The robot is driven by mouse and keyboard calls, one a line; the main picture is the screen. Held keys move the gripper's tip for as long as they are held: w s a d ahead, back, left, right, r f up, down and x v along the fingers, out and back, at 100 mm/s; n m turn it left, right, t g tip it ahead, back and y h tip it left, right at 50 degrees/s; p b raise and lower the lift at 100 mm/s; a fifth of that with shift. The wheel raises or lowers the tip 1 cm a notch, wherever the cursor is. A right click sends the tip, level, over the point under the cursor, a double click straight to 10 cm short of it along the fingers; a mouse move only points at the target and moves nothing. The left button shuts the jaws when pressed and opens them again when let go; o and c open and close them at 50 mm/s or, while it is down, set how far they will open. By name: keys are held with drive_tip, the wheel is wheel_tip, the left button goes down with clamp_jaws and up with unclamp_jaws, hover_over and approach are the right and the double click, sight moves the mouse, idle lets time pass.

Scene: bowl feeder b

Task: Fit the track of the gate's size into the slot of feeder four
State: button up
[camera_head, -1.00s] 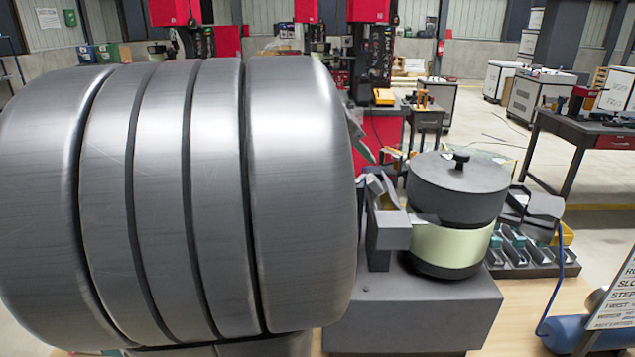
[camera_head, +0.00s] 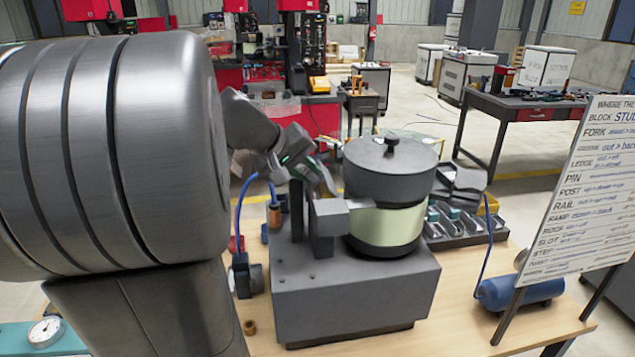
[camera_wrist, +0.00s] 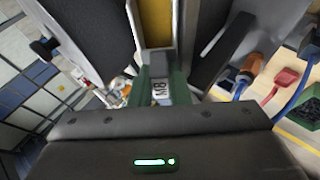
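The bowl feeder with a dark lid (camera_head: 391,165) and pale green band stands on a grey block (camera_head: 350,290) on the bench. A grey boxy arm (camera_head: 328,218) juts from its left side. My gripper (camera_head: 318,178) is just left of the feeder, pointing down toward the right. In the wrist view, a green track with a grey label reading M8 (camera_wrist: 159,92) sits between the dark fingers, which appear shut on it. A yellow strip (camera_wrist: 155,22) lies beyond it. The slot and the gate cannot be made out.
A dark tray (camera_head: 462,240) with several grey and green pieces lies behind and right of the feeder. A blue cylinder (camera_head: 518,292) and a tilted sign board (camera_head: 575,200) stand at the right. A dial gauge (camera_head: 46,331) is at the lower left. Bare bench shows right of the block.

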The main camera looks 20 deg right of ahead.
clamp_jaws()
